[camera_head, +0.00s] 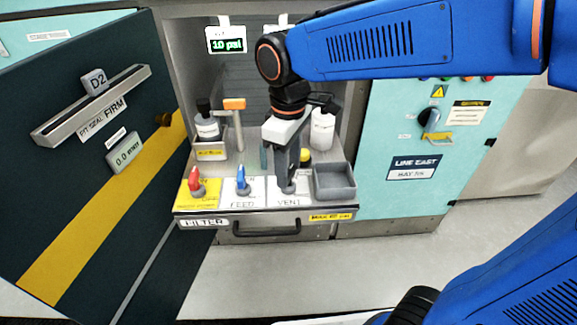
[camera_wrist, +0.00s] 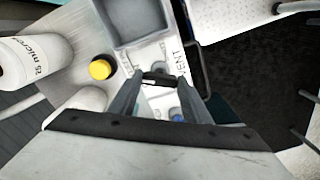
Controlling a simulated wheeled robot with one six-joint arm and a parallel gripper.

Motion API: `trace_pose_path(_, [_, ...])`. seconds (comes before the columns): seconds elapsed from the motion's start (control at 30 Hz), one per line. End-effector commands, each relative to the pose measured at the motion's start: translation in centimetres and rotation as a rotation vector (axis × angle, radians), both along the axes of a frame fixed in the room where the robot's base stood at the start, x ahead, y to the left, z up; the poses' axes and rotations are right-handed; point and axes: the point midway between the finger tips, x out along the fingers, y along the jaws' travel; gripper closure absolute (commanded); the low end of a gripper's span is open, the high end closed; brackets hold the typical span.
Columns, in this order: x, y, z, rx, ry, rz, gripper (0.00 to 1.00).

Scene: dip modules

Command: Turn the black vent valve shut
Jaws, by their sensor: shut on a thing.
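The black vent valve (camera_wrist: 158,79) sits on the white plate marked VENT (camera_head: 302,203), at the front of the filter drawer (camera_head: 262,214). My gripper (camera_head: 287,183) reaches down onto it from above and hides most of it in the head view. In the wrist view, my gripper (camera_wrist: 160,80) has its two fingers on either side of the black handle, shut on it. The handle lies roughly across the line between the fingertips. How far it is turned cannot be told.
Blue feed valve (camera_head: 242,182) and red valve (camera_head: 196,186) stand left of the vent plate. An empty grey bin (camera_head: 334,183) is close on its right. White bottles (camera_head: 208,128), an orange-topped post (camera_head: 234,104) and a yellow cap (camera_head: 305,155) stand behind. An open dark door (camera_head: 85,170) bounds the left.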

Motion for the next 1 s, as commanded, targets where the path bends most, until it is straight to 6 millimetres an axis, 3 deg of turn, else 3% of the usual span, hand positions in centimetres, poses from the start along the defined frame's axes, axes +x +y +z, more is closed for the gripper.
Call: trace_pose_path(1.0, [0.04, 0.01, 0.08, 0.001, -0.001, -0.913, 0.79])
